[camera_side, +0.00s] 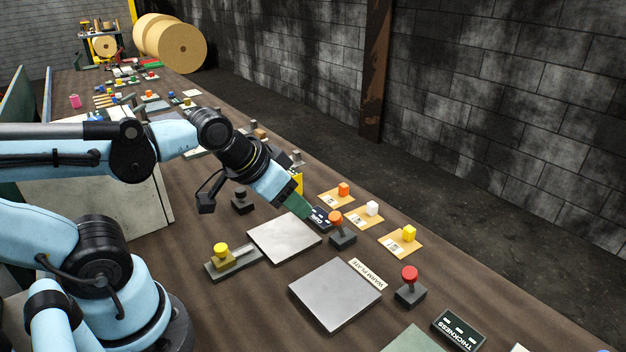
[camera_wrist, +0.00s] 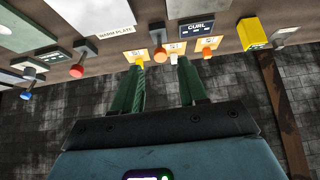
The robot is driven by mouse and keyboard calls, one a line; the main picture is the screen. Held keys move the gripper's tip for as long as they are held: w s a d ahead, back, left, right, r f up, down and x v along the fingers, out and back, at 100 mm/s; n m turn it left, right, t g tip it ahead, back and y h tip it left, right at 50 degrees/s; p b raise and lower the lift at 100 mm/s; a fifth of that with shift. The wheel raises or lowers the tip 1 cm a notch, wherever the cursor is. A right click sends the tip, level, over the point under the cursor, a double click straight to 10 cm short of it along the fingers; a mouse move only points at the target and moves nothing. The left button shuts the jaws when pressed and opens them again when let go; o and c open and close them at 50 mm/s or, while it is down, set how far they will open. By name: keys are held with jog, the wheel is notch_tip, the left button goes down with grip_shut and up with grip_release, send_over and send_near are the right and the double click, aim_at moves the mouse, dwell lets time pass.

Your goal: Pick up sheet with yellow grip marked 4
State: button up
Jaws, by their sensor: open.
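The sheet with the yellow grip is a small tan card (camera_side: 389,243) lying on the bench, with a yellow block grip (camera_side: 408,233) on it and a white label too small to read. Its grip also shows in the wrist view (camera_wrist: 141,57), close to the left finger's tip in the picture. A tan sheet with a white grip (camera_side: 372,208) and one with an orange grip (camera_side: 343,189) lie in a row beyond it. My gripper (camera_side: 302,208) has green fingers and is open and empty, left of the row in the side view. Its fingers spread apart in the wrist view (camera_wrist: 161,72).
A dark stand with an orange knob (camera_side: 335,218) and a CURL display (camera_side: 319,218) stand near my fingers. A red knob (camera_side: 409,273), a warm plate (camera_side: 335,292) and a THICKNESS display (camera_side: 460,328) are nearer. A yellow block (camera_wrist: 252,33) stands right of the row in the wrist view.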

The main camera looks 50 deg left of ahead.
jog(key=shift+o, duration=1.2)
